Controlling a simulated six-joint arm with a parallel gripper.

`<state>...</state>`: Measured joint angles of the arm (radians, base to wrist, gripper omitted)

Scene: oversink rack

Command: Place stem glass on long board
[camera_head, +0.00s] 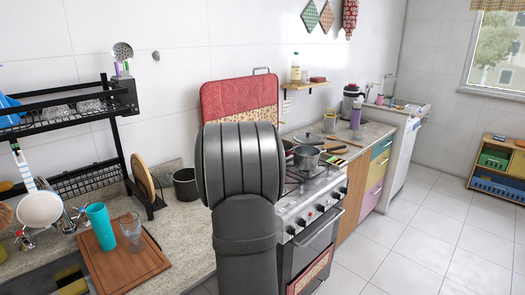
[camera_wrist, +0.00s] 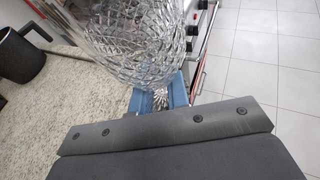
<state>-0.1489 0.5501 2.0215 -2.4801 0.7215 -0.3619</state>
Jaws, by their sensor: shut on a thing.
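A clear cut-glass stem glass (camera_wrist: 155,40) fills the top of the wrist view, its patterned bowl close to the camera. My gripper (camera_wrist: 160,98) has blue fingers shut around its narrow stem below the bowl. In the head view my own arm hides the gripper and the held glass. A brown wooden board (camera_head: 147,262) lies flat on the counter at the lower left, apart from my arm. A teal cup (camera_head: 101,227) and a clear glass (camera_head: 131,230) stand upright on it.
A black two-tier rack (camera_head: 117,135) stands at the left. The stove (camera_head: 305,205) with a pan is to the right. The counter between wooden board and stove is mostly clear.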

